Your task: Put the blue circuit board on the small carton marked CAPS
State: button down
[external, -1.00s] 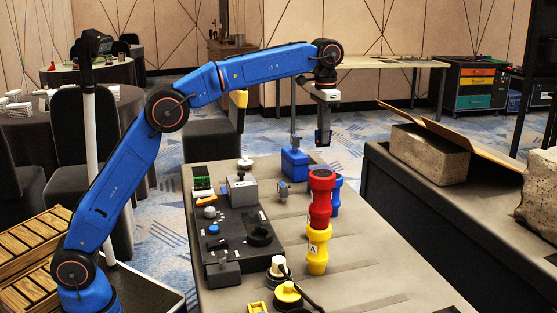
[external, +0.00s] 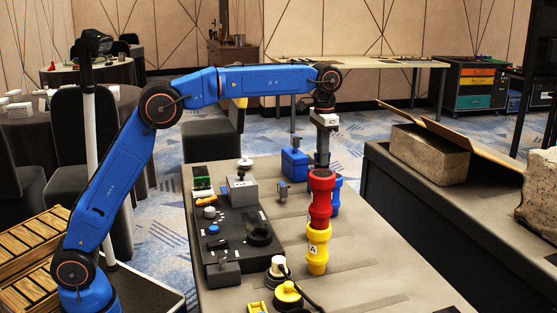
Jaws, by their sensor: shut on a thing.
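My gripper (external: 322,158) is low over the table's far part, pointing straight down. Its fingertips are close behind the top of a red connector (external: 320,196) in this view. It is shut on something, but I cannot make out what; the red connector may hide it. I cannot pick out the blue circuit board. I cannot find a carton marked CAPS or read such a mark anywhere.
A yellow connector (external: 317,256) marked A stands below the red one in the picture, with a blue connector (external: 337,193) partly behind. A blue box (external: 294,164) is left of my gripper. A black panel (external: 236,241) with devices fills the table's left side.

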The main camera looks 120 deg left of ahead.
jog(key=shift+f, duration=0.15)
jog(key=c, duration=1.8)
grip_release()
jog(key=shift+o, duration=0.2)
notch_tip(320, 180, up, 12)
jog(key=shift+r, duration=0.2)
jog(key=shift+d, duration=0.1)
